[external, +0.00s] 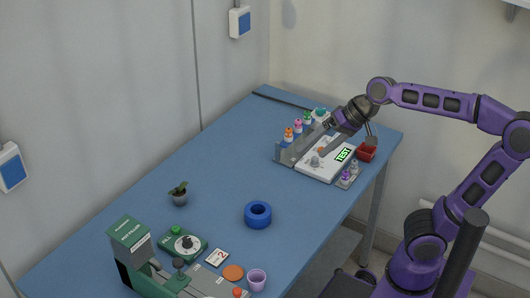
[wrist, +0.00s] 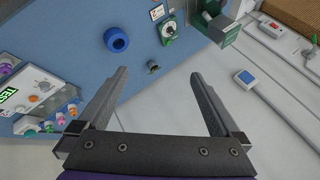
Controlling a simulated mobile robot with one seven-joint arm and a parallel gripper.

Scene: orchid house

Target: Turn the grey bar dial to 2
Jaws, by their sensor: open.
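The dial (external: 187,244), a white round face with a dark grey bar knob, sits on a green box on the blue table, in the lower left of the external view. It also shows in the wrist view (wrist: 168,28), near the top centre. The bar's exact setting is too small to read. A small white card (external: 217,257) with a red 2 lies beside the box; the wrist view shows it too (wrist: 157,12). My gripper (external: 302,153) is open and empty, over the far end of the table, well away from the dial. Its two fingers spread apart in the wrist view (wrist: 160,76).
A white panel (external: 338,163) with a green TEST display lies at the far end, with several coloured-cap bottles and a red container (external: 366,153). A green machine (external: 130,245) flanks the dial box.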

